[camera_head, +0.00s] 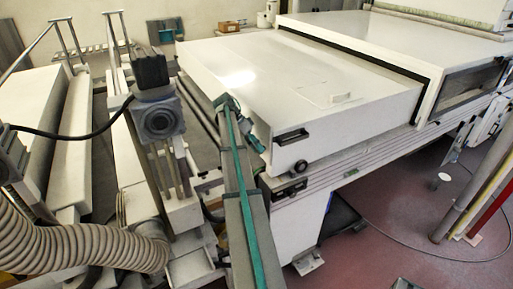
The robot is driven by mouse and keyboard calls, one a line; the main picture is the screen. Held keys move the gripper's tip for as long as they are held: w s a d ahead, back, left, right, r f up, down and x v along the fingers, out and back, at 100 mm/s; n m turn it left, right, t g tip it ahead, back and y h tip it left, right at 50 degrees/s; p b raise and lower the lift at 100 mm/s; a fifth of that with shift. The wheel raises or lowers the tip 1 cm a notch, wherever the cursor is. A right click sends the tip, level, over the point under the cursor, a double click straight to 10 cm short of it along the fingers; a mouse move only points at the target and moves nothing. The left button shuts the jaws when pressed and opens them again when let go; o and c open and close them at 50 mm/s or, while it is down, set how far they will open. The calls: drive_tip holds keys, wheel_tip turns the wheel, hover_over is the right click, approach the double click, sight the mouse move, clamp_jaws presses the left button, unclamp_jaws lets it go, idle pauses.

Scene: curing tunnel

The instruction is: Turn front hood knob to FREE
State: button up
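The front hood knob (300,166) is a small dark round knob low on the front face of the white hood (230,72). Its pointer and markings are too small to read. A long grey and teal arm, which looks like mine, rises from the bottom of the picture and bends at the hood's left front corner. Its small end, which I take for my gripper (257,143), is left of the knob and apart from it. The fingers cannot be made out, so I cannot tell whether they are open or shut.
A black handle (291,136) sits above the knob. A ledge with dark fittings (289,190) runs below the hood. Rollers and a grey block (158,117) stand to the left, with a ribbed hose (75,243). The red floor (400,215) at right is mostly free.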

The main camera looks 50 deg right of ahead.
drive_tip(key=o, duration=0.3)
drive_tip(key=shift+s, duration=0.1)
